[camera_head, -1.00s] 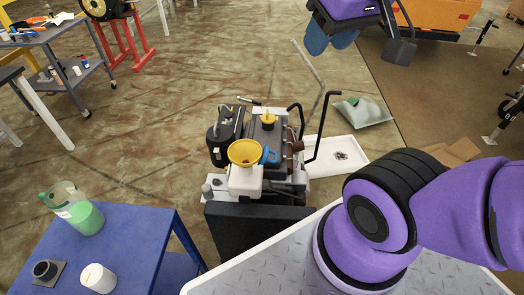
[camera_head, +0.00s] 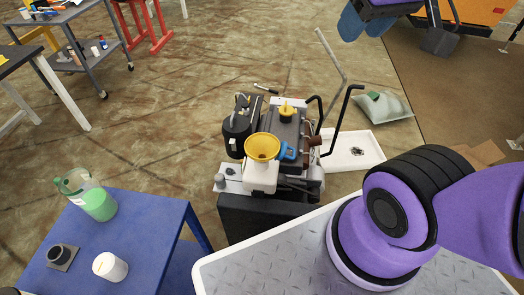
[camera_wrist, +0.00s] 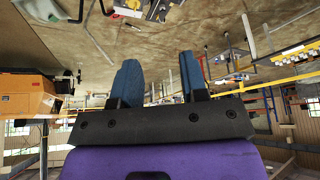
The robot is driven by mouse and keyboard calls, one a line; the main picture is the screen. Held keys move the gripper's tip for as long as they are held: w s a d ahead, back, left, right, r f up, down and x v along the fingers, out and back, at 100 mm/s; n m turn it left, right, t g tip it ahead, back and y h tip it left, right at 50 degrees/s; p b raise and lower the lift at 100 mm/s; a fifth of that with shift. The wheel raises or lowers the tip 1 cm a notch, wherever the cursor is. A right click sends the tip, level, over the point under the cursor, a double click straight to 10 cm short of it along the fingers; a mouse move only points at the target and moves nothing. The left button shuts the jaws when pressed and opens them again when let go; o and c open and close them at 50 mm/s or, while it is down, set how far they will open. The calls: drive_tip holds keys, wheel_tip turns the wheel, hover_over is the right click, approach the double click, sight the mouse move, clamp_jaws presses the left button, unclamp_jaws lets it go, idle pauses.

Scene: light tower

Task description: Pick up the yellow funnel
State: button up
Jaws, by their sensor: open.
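The yellow funnel (camera_head: 262,148) sits mouth up on a white container (camera_head: 260,178), at the front of the engine unit (camera_head: 275,130) in the middle of the head view. My gripper (camera_head: 362,22) is at the top right of the head view, raised and well apart from the funnel. Its blue fingers also show in the wrist view (camera_wrist: 160,82), spread apart with nothing between them. The funnel's lower end is hidden in the container. I cannot make out the funnel clearly in the wrist view.
A blue-handled item (camera_head: 287,151) is right beside the funnel. Bent black handles (camera_head: 340,118) rise behind. A white tray (camera_head: 370,160) lies on the floor.

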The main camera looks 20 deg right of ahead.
drive_tip(key=shift+w, duration=0.1)
drive_tip(key=m+g+y, duration=0.5)
drive_tip(key=m+g, duration=0.1)
drive_tip(key=m, duration=1)
hover_over(264, 155)
drive_tip(key=s+d, duration=0.5)
wheel_tip(264, 155, down, 14)
drive_tip(key=w+f+m+g+y, duration=0.1)
drive_tip(key=w+f+m, duration=0.2)
drive_tip(key=f+m, duration=0.15)
drive_tip(key=w+f+m, duration=0.3)
drive_tip(key=f+m, duration=0.1)
drive_tip(key=f, duration=0.2)
wheel_tip(264, 155, down, 12)
drive_tip(key=w+d+f+m, duration=0.1)
drive_tip(key=w+d+m, duration=0.15)
drive_tip(key=m, duration=0.45)
drive_tip(key=shift+m+y, duration=0.3)
drive_tip(key=shift+m, duration=0.05)
drive_tip(key=shift+s+d+x, duration=0.15)
drive_tip(key=shift+s+x, duration=0.05)
drive_tip(key=shift+x, duration=1.6)
drive_tip(key=shift+s+d+x, duration=0.15)
drive_tip(key=shift+s+x, duration=0.05)
drive_tip(key=shift+x, duration=1.65)
drive_tip(key=shift+s+d+x, duration=0.15)
drive_tip(key=shift+s+x, duration=0.05)
drive_tip(key=shift+x, duration=1.6)
drive_tip(key=shift+f, duration=0.2)
clamp_jaws()
